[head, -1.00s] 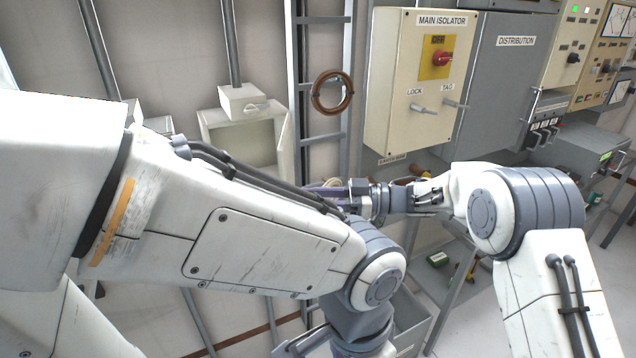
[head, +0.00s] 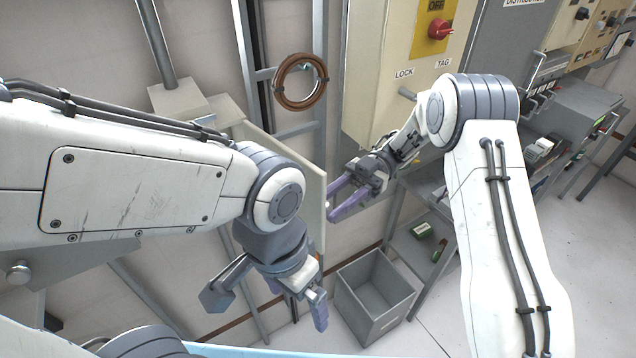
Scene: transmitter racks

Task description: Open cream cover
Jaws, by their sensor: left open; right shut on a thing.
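The cream cover (head: 309,185) stands swung out from its cream box on the wall, seen at a steep angle. My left arm hides most of the box and part of the cover. My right gripper (head: 331,205) is at the cover's free edge, its purple fingers shut on a small pale part there, which looks like the cover's knob. My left gripper (head: 268,304) is open and empty, pointing down, below and in front of the cover.
A brown cable coil (head: 300,82) hangs on the grey ladder rack behind the cover. The cream isolator cabinet (head: 395,90) is at the upper right. A grey open bin (head: 374,296) stands on the floor below. Shelving (head: 425,243) is to its right.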

